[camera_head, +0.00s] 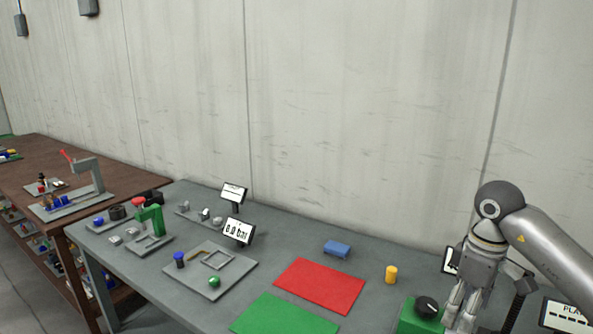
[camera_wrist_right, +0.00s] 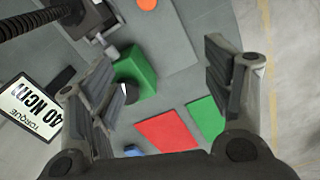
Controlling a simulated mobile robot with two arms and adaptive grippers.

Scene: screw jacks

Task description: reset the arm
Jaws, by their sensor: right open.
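My right arm (camera_head: 550,245) comes in from the right in the head view, bent at a dark round joint. My right gripper (camera_head: 463,318) points down beside a green box with a black knob (camera_head: 427,307). In the right wrist view the two fingers of my gripper (camera_wrist_right: 155,70) are spread wide with nothing held between them. The green box (camera_wrist_right: 134,68) shows beyond the gap, nearer the left finger. Whether a finger touches the box cannot be told. My left gripper is not in view.
A red mat (camera_head: 320,285) and a green mat (camera_head: 285,317) lie on the grey table. A torque display (camera_wrist_right: 35,108) stands close to the left finger. Small fixtures fill the table's left part.

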